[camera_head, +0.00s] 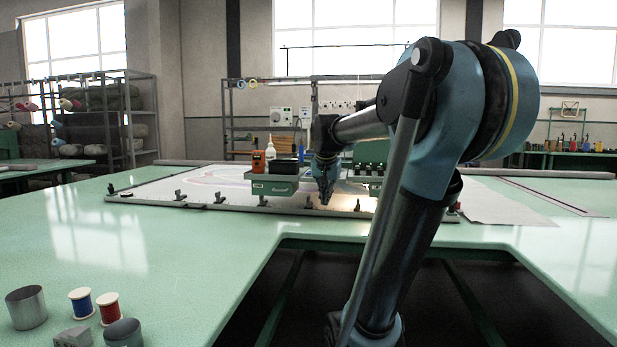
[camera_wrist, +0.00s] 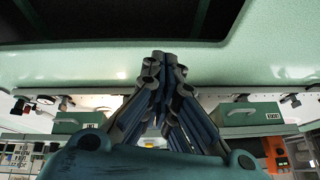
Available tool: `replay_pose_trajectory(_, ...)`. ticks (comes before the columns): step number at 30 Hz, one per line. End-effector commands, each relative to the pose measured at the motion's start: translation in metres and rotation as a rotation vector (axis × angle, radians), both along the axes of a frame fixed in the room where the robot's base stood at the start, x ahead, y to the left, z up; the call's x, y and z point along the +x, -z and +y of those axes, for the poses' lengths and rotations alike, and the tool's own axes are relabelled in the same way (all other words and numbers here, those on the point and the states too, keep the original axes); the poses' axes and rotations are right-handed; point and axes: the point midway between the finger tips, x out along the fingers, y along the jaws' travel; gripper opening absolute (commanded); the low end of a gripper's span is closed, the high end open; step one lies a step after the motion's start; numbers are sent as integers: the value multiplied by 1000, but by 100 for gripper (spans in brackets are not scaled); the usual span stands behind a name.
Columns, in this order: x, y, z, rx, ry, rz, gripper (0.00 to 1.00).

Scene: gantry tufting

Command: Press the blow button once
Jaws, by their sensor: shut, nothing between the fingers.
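My gripper (camera_head: 325,198) is shut and empty, pointing down over the front part of the tufting frame in the head view. In the wrist view, its fingertips (camera_wrist: 164,60) meet near the top middle. A green box (camera_head: 275,187) with a pale label stands just left of my gripper; it also shows in the wrist view (camera_wrist: 240,115). Another green box (camera_wrist: 75,122) with a small label is on the other side. In the head view, a green unit with a row of dark knobs (camera_head: 368,170) is right of the gripper. I cannot tell which part is the blow button.
An orange device (camera_head: 258,161) and a dark block (camera_head: 283,167) sit at the left green box. Dark clamps (camera_head: 219,197) line the frame's front rail. Blue (camera_head: 81,302) and red (camera_head: 109,308) spools stand at front left.

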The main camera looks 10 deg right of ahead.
Motion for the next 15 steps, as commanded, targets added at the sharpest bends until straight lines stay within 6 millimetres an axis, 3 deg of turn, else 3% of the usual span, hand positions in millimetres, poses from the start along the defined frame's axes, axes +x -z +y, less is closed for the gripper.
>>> replay_pose_trajectory(1,23,-15,0,10,27,-24,0)
replay_pose_trajectory(6,94,-61,0,53,132,-109,0)
replay_pose_trajectory(15,216,-128,4,150,292,-258,0)
